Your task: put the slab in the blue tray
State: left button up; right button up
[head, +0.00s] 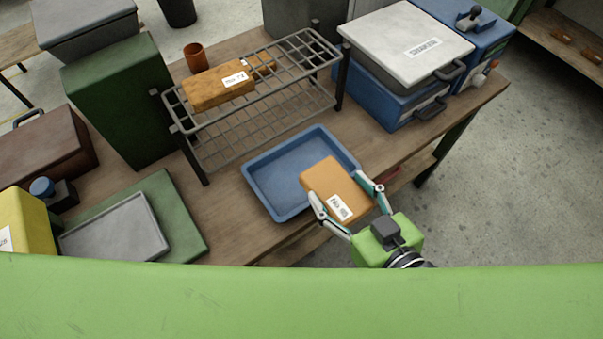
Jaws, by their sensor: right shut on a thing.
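An orange-brown slab (334,182) with a white label is held between the two fingers of my right gripper (349,193). The slab overlaps the front right part of the blue tray (262,184) in the head view. I cannot tell whether it touches the tray or hangs above it. The tray lies on the wooden table and its visible floor is empty. My left gripper is not in view.
A wire rack (262,120) stands behind the tray, with another labelled brown block (208,88) on its top shelf. A grey tray (115,232) on a green mat (180,205) lies at the left. A blue box with a white lid (405,45) stands at the right.

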aim_at(326, 176)
jog(key=shift+w+a+b, duration=0.2)
jog(key=shift+w+b, duration=0.05)
jog(key=shift+b, duration=0.15)
jog(key=b+x, duration=0.2)
jog(key=x, duration=0.3)
jog(key=shift+f+b, duration=0.1)
jog(key=shift+b, duration=0.25)
jog(key=p+x, duration=0.1)
jog(key=x, duration=0.3)
jog(key=shift+w+a+f, duration=0.1)
jog(key=shift+w+a, duration=0.1)
jog(key=shift+a, duration=0.05)
jog(key=shift+c, duration=0.2)
jog(key=w+f, duration=0.1)
jog(key=w+a+f, duration=0.1)
jog(key=f, duration=0.1)
jog(key=w+a+f, duration=0.1)
jog(key=f, duration=0.1)
jog(key=shift+w+f, duration=0.2)
jog(key=shift+w, duration=0.05)
jog(key=shift+w+f, duration=0.1)
jog(key=shift+f, duration=1.75)
jog(key=o, duration=2)
jog(key=shift+f, duration=0.15)
jog(key=v, duration=1.2)
jog(key=shift+a+b, duration=0.1)
jog(key=shift+b, duration=0.2)
